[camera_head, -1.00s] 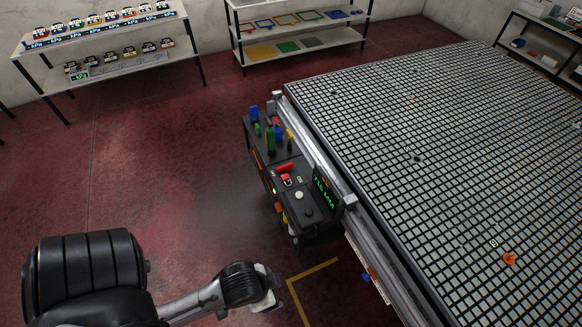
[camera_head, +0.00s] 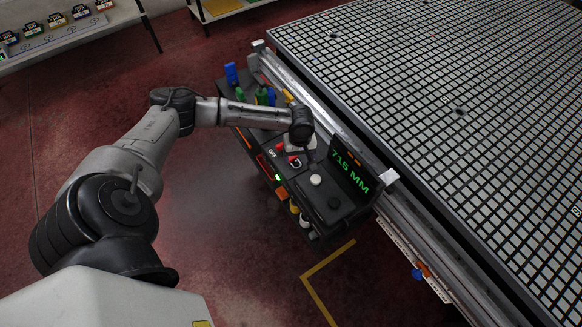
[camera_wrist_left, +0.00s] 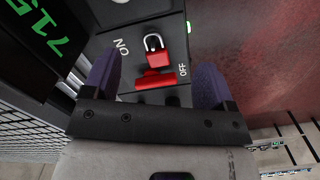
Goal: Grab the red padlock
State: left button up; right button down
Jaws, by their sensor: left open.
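The red padlock (camera_wrist_left: 158,58) with its silver shackle lies on the dark control panel, next to a red switch handle (camera_wrist_left: 155,81) between the ON and OFF marks. In the head view the padlock (camera_head: 294,161) shows just below my left gripper (camera_head: 300,142), partly covered by the wrist. My left gripper (camera_wrist_left: 155,65) is open, with one purple finger on each side of the handle and padlock in the wrist view. Nothing is held between the fingers. Whether the fingers touch the panel cannot be told. My right gripper is in neither view.
The panel also carries a white button (camera_head: 316,180), a black button (camera_head: 334,203) and a green display (camera_head: 350,172) reading 715 MM. Blue (camera_head: 231,74) and green items stand at its far end. The grid table (camera_head: 440,100) and its rail run along the right.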

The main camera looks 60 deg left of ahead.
pick_arm(q)
jog(key=w+a+n+b, duration=0.1)
jog(key=a+n+b, duration=0.2)
jog(key=a+n, duration=0.35)
jog(key=m+b, duration=0.1)
jog(key=m, duration=0.1)
send_over(290, 158)
jog(key=shift+n, duration=0.25)
notch_tip(290, 158, down, 7)
jog(key=shift+r, duration=0.1)
jog(key=shift+a+f, duration=0.1)
jog(key=shift+f, duration=0.55)
jog(key=f+b, duration=0.1)
jog(key=f, duration=0.1)
jog(key=w+f+b, duration=0.1)
jog(key=shift+f, duration=0.4)
jog(key=shift+s+f, duration=0.1)
jog(key=shift+f, duration=0.6)
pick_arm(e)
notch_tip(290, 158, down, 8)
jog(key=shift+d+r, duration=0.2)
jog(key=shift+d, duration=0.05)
pick_arm(q)
jog(key=shift+c, duration=0.3)
jog(key=c, duration=1)
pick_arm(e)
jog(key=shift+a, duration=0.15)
